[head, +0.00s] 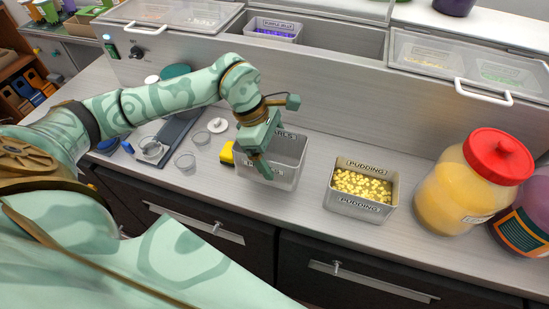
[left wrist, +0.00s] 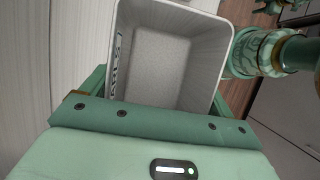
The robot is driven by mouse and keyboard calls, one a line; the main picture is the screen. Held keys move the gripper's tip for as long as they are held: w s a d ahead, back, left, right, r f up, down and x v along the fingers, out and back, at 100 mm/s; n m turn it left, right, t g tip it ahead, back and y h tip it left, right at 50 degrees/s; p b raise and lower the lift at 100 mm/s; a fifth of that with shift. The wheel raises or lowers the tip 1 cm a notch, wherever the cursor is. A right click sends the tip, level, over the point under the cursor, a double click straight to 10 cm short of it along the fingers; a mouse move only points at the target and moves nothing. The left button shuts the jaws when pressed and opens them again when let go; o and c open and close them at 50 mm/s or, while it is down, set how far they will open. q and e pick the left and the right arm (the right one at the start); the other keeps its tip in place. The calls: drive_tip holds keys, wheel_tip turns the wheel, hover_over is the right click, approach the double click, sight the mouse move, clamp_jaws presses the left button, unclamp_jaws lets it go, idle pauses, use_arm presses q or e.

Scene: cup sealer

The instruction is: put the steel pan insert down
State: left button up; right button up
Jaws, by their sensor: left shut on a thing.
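The steel pan insert (head: 288,152) is an empty, open grey box with a partly hidden label ending in "LS". It is upright at the middle of the counter (head: 315,202); I cannot tell whether its base touches the counter. My left gripper (head: 260,160) is shut on its left part, seen from above in the head view. In the left wrist view the insert (left wrist: 172,62) shows its bare inside, with the gripper body across its near side. My right gripper is not in view.
A pudding insert (head: 361,190) full of yellow cubes stands to the right, with a gap between. Beyond it is a yellow jar with a red lid (head: 475,180). A yellow object (head: 227,153) sits close on the left. The cold well (head: 340,40) behind has an open slot beside a purple-filled insert (head: 273,28).

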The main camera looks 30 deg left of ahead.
sight(275, 160)
use_arm(q)
drive_tip(key=shift+w+a+f, duration=0.15)
drive_tip(key=shift+w+f, duration=0.35)
drive_tip(key=shift+f, duration=0.05)
drive_tip(key=shift+w+a+f, duration=0.1)
drive_tip(key=shift+f, duration=1.6)
drive_tip(key=o, duration=0.9)
drive_tip(key=shift+f, duration=0.1)
drive_tip(key=v, duration=1.2)
